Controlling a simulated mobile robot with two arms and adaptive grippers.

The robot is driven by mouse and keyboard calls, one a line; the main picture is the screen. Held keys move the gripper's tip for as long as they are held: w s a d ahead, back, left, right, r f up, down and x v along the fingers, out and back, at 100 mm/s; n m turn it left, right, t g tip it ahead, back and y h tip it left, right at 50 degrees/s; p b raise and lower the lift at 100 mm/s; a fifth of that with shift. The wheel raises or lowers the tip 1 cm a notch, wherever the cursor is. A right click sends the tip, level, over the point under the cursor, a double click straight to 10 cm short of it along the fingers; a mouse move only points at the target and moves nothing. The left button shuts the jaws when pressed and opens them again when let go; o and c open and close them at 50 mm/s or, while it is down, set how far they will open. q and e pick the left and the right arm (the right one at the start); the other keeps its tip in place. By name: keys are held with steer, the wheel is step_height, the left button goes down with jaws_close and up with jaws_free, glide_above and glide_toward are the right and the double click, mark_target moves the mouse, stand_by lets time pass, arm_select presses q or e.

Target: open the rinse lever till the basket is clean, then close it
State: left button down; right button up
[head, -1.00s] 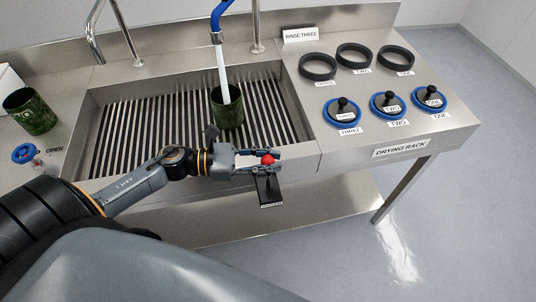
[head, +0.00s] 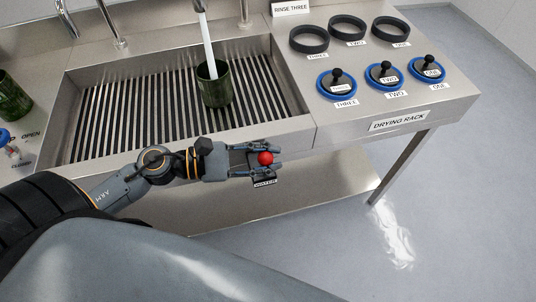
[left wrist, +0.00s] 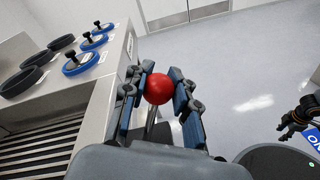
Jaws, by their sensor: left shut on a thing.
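My left gripper (head: 268,160) is shut on the red ball knob (head: 265,158) of the rinse lever, in front of the sink's front wall. The left wrist view shows the knob (left wrist: 158,88) between its two fingers, on a thin metal rod. A black plate marked WATER (head: 264,183) shows just below, partly hidden by the gripper. The dark green basket (head: 214,88) stands upright on the sink's slatted floor. A stream of water (head: 208,45) falls into it. What looks like my right gripper (left wrist: 298,115) is at the right edge of the wrist view, small and dark.
The drying rack (head: 400,121) at the right holds black rings (head: 309,39) and blue-rimmed stations with black knobs (head: 337,86). Another dark green basket (head: 12,100) stands at the left edge. A lower shelf (head: 300,195) runs under the sink. The floor at right is clear.

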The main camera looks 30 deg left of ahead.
arm_select(q)
steer(key=shift+f, duration=0.1)
steer(key=c, duration=1.4)
jaws_free()
steer(key=o, duration=0.3)
steer(key=shift+s+a, duration=0.2)
steer(key=shift+o, duration=0.2)
steer(key=shift+w+d, duration=0.1)
steer(key=v, duration=1.2)
